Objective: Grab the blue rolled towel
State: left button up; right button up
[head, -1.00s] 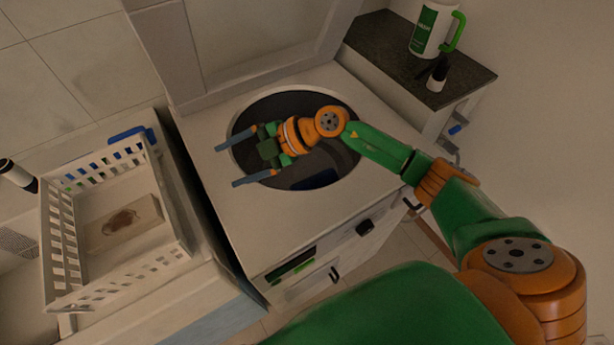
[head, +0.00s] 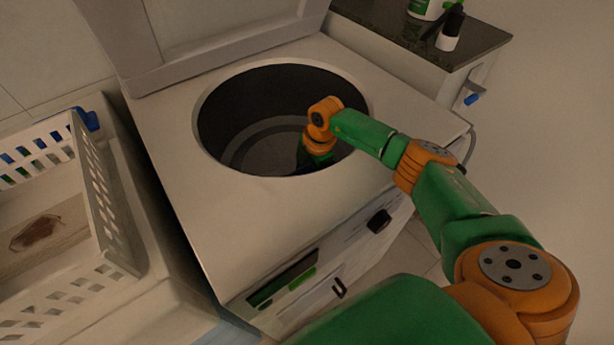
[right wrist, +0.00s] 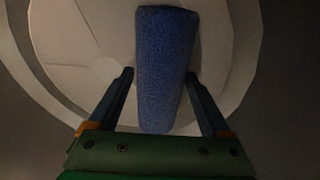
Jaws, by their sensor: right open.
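The blue rolled towel (right wrist: 165,65) lies on the pale bottom of the washer drum in the right wrist view. My right gripper (right wrist: 160,78) is open, with one finger on each side of the towel's near end. I cannot tell whether the fingers touch it. In the head view my right arm reaches down into the round opening of the top-loading washer (head: 165,150). The gripper's fingers and the towel are hidden there by the drum's rim and the arm. My left gripper is not in view.
The washer's raised lid (head: 220,45) stands behind the opening. A white basket (head: 110,200) with a stained piece inside is at the left. A dark counter (head: 400,40) with a white-and-green jug (head: 425,8) and a small bottle (head: 450,30) is at the back right.

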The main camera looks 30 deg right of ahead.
jog(key=c, duration=1.2)
